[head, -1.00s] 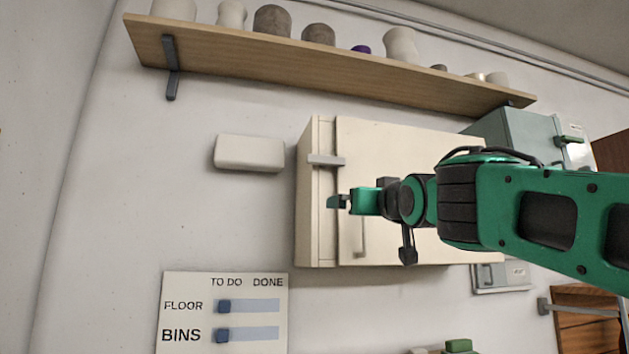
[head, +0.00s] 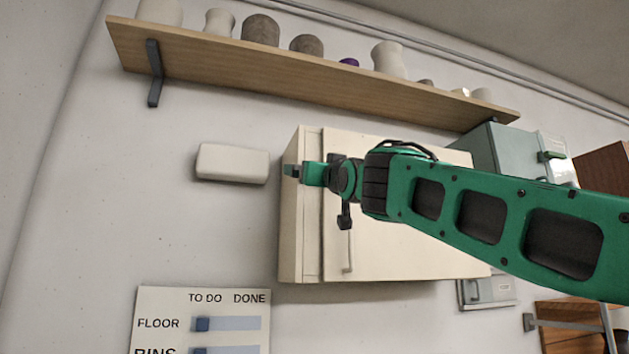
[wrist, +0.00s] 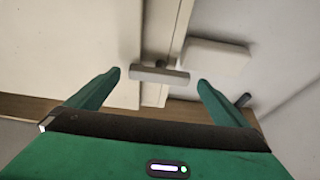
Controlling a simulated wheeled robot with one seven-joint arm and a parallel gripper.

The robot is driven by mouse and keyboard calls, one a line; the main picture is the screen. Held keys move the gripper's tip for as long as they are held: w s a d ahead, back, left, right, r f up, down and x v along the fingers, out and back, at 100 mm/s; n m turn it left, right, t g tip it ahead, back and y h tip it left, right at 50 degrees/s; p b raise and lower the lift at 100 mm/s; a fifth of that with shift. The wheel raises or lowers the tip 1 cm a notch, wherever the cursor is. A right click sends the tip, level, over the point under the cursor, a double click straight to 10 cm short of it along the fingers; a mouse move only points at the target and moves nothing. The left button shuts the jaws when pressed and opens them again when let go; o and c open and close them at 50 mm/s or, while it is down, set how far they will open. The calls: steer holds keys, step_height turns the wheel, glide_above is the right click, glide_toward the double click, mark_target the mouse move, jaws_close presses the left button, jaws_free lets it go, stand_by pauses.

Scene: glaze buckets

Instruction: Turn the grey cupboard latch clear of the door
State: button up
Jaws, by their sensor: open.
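The grey latch (wrist: 160,75) is a short bar on a dark pivot, lying across the seam between the cream cupboard door (wrist: 75,40) and its frame. The wrist view shows the scene roughly upside down. My gripper (wrist: 160,82) is open, with one green finger off each end of the latch and gaps on both sides. I cannot tell whether the fingers reach its depth. In the head view my gripper (head: 292,170) is in front of the upper left of the cupboard and hides the latch. The door (head: 400,240) looks closed, with a vertical handle (head: 349,250).
A white box (head: 232,163) is on the wall left of the cupboard. A wooden shelf (head: 300,82) with several pots runs above. A grey-green cabinet (head: 500,150) is to the right. A TO DO/DONE board (head: 165,300) hangs below left.

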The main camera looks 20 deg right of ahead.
steer(key=shift+w+r, duration=0.2)
steer(key=shift+w, duration=0.4)
steer(key=shift+c, duration=0.6)
steer(key=c, duration=0.9)
steer(key=shift+d, duration=0.1)
